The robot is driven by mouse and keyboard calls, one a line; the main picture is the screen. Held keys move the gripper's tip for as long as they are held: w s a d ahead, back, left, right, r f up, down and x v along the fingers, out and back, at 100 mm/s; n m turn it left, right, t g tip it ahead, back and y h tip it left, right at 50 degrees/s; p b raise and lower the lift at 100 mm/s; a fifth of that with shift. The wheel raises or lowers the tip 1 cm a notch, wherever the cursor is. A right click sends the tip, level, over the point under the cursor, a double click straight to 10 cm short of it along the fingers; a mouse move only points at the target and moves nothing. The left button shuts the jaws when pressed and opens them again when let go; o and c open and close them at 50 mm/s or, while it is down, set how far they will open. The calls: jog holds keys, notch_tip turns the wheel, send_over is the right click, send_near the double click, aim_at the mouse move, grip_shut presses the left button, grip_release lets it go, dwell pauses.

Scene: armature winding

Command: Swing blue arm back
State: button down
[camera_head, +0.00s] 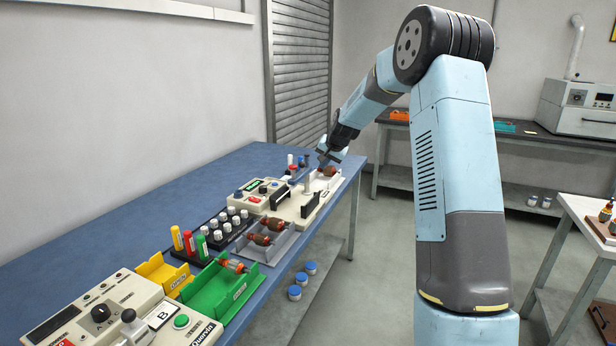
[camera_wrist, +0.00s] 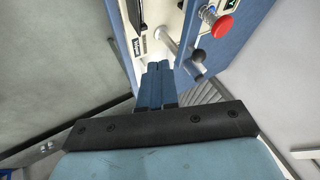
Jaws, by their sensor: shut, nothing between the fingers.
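The winding machine (camera_head: 292,209) is a cream unit on the far part of the blue bench. A short blue bar, which looks like the blue arm (camera_head: 299,174), lies over its back part beside a pale upright post. My gripper (camera_head: 323,163) is low at the machine's far end, near the bar and a copper-brown armature (camera_head: 329,171). I cannot tell whether it touches the bar. In the wrist view my gripper (camera_wrist: 158,66) has its two blue fingers side by side, shut and empty. Ahead of them are a grey post (camera_wrist: 168,40) and a dark rounded knob (camera_wrist: 198,55).
Nearer on the bench are a grey tray with armatures (camera_head: 279,243), a rack of white-capped bottles (camera_head: 215,228), green (camera_head: 222,290) and yellow (camera_head: 160,271) bins and a tester (camera_head: 95,310). The bench's left strip is clear.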

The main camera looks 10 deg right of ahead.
aim_at(306, 175)
jog(key=x, duration=0.9)
jog(key=shift+w+f, duration=0.1)
jog(key=shift+f, duration=0.2)
jog(key=shift+w+a+f, duration=0.1)
jog(key=shift+w+a, duration=0.55)
jog(key=shift+a, duration=0.2)
jog(key=shift+w+a, duration=0.65)
jog(key=shift+a, duration=0.15)
